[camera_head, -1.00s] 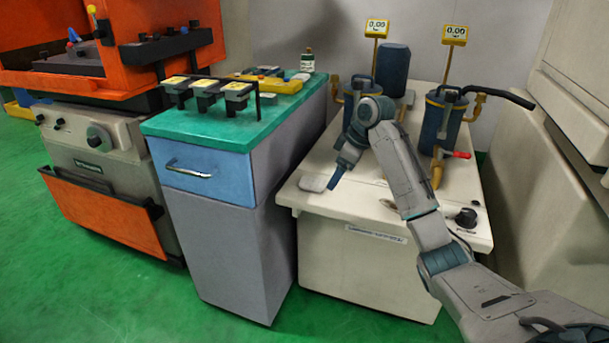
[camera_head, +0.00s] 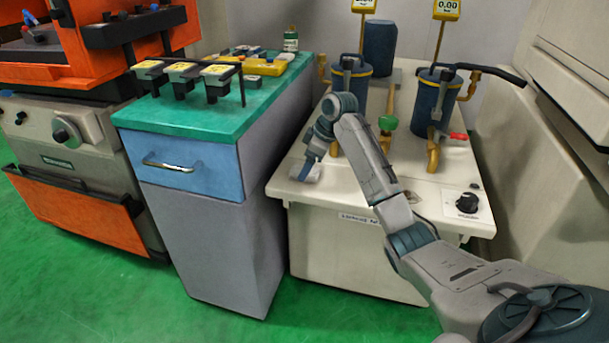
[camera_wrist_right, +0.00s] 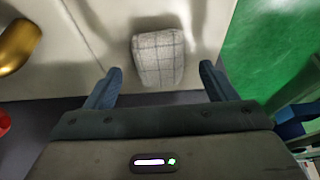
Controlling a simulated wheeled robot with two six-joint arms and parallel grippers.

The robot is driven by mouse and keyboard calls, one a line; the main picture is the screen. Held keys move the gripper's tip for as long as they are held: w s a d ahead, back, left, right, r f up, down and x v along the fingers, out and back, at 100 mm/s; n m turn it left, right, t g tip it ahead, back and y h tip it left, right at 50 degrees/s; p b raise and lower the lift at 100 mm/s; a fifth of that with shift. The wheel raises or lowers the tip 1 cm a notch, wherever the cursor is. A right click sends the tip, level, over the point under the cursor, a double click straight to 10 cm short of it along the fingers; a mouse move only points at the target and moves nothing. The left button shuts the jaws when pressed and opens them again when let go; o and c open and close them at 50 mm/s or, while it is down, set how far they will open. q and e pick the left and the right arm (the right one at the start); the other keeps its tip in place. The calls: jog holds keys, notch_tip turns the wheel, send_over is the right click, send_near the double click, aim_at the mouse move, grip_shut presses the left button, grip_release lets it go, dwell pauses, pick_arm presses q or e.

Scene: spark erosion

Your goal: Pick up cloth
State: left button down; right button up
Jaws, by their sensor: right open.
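A folded pale grey checked cloth (camera_wrist_right: 158,58) lies on the cream top of the filter unit, close to its edge, in the right wrist view. In the head view the cloth (camera_head: 310,173) shows at the front left corner of that top, partly hidden by my gripper. My right gripper (camera_wrist_right: 158,86) is open and empty. Its two blue fingers stand apart, one on each side of the cloth's line, with the cloth just ahead of the fingertips. In the head view my right gripper (camera_head: 306,168) points down at the cloth. My left gripper is not in view.
The cream unit (camera_head: 335,200) carries two dark blue filter canisters (camera_head: 437,103) with brass pipes, a green valve knob (camera_head: 388,123) and a black dial (camera_head: 467,203). A green-topped cabinet (camera_head: 200,115) stands left, across a narrow gap.

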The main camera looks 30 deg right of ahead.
jog(key=shift+x, duration=1.05)
jog(key=shift+c, duration=0.2)
jog(key=c, duration=1)
jog(key=shift+r, duration=0.1)
